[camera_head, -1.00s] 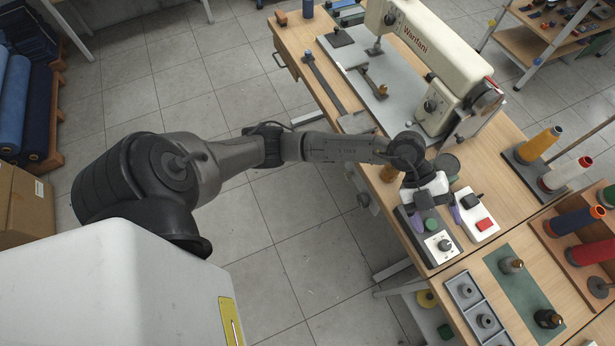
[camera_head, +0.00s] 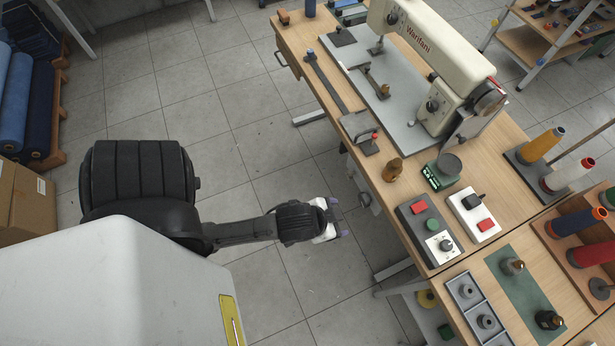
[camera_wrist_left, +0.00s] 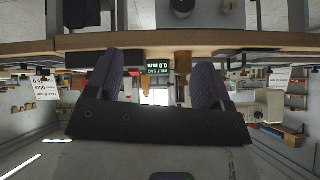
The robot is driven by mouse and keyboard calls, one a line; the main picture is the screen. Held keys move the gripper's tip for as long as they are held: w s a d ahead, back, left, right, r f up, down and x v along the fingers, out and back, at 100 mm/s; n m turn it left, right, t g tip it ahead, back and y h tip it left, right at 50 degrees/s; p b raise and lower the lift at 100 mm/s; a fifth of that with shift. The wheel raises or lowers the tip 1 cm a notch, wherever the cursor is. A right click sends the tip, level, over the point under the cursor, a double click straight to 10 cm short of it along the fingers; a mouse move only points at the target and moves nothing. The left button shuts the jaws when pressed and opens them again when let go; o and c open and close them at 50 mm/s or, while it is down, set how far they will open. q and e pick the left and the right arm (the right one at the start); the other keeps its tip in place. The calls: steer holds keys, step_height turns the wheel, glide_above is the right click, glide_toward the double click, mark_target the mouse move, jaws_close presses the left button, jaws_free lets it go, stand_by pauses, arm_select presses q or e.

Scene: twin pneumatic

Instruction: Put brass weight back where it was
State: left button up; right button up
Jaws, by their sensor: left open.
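A brass-coloured piece (camera_head: 393,170), which looks like the brass weight, stands upright on the workbench near its front edge. It is left of a small instrument (camera_head: 443,172) with a round grey plate and a green display. My left gripper (camera_head: 341,218) is open and empty, over the floor in front of the bench and apart from the piece. In the left wrist view its two purple fingers (camera_wrist_left: 155,80) are spread. Beyond them show a green display (camera_wrist_left: 168,70) reading 0.0 mm and a brass-coloured shape (camera_wrist_left: 183,64). My right gripper is not in view.
Two control boxes, one grey (camera_head: 428,230) and one white (camera_head: 474,213), sit at the bench front. A sewing machine (camera_head: 430,55) stands behind. A divided grey tray (camera_head: 466,292), a green mat (camera_head: 527,285) and thread cones (camera_head: 541,145) are to the right.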

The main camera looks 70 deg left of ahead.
arm_select(q)
steer(key=s+d+f+m+g+h, duration=0.1)
steer(key=s+g, duration=0.3)
steer(key=s, duration=0.4)
steer(key=shift+s+d+f, duration=0.2)
steer(key=shift+d+f, duration=0.15)
steer(key=shift+f, duration=0.35)
stand_by(1.2)
